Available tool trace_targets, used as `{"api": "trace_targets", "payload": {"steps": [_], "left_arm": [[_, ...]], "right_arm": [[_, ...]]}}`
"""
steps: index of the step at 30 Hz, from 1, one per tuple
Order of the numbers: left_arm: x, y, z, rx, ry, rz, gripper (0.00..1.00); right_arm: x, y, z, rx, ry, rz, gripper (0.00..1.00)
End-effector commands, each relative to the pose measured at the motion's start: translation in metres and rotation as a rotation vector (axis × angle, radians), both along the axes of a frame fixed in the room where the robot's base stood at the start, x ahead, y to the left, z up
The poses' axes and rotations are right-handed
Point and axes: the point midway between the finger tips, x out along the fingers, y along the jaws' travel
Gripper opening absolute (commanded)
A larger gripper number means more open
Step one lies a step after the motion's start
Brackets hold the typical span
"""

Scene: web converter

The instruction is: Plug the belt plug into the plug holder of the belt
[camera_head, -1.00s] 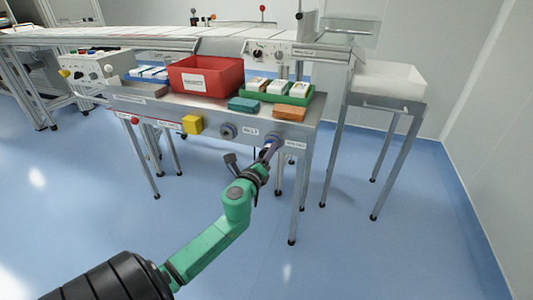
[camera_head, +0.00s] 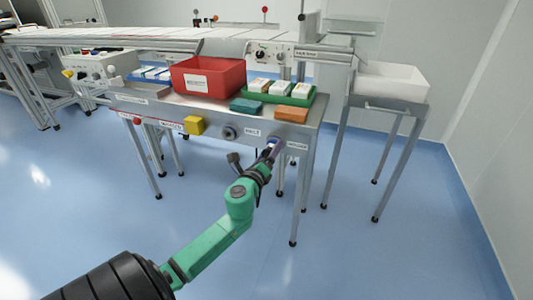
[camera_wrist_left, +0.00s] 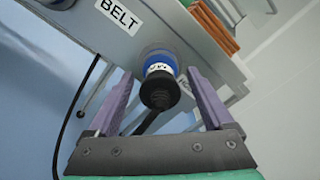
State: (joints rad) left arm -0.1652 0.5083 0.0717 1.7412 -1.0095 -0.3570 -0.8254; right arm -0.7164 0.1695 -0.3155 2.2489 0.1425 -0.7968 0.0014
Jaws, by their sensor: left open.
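My left gripper (camera_head: 274,151) is at the front panel of the machine, at the right-hand socket. In the left wrist view its two purple fingers (camera_wrist_left: 157,98) are open, one on each side of a black plug (camera_wrist_left: 160,92) with a blue and white collar. The plug sits at a round blue socket (camera_wrist_left: 158,61) on the panel; a gap shows on both sides of it. A white BELT label (camera_wrist_left: 118,14) is up and left of it. A second round holder (camera_head: 229,132) is left of that label in the head view. My right gripper is not in view.
A yellow box (camera_head: 194,125) sticks out of the panel further left. Above are a red bin (camera_head: 208,80), a green tray (camera_head: 303,101), and teal (camera_head: 246,105) and orange (camera_head: 292,114) blocks. A dark cable (camera_wrist_left: 70,120) hangs at the left in the wrist view. The floor in front is clear.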

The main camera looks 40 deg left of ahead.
Motion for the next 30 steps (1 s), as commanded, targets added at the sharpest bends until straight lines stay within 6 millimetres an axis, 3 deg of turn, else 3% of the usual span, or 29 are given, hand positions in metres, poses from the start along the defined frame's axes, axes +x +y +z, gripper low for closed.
{"api": "trace_targets", "payload": {"steps": [3,5,11,19,23,30], "left_arm": [[0.000,0.000,0.000,0.000,0.000,0.000,0.85],[-0.010,-0.004,-0.001,-0.003,0.003,-0.001,0.85],[-0.059,-0.020,-0.001,-0.003,0.003,0.001,0.85],[-0.124,-0.043,-0.005,-0.004,0.002,0.003,0.85],[-0.136,-0.047,-0.002,-0.001,0.000,0.001,0.85],[-0.138,-0.048,0.000,0.000,-0.001,0.001,0.85]], "right_arm": [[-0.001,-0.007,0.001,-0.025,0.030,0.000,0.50],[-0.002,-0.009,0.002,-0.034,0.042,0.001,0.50],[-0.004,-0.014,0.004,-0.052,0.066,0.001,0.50],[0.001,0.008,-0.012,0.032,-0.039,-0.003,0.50],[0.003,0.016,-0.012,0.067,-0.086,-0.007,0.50],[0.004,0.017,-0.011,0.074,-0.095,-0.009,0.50]]}}
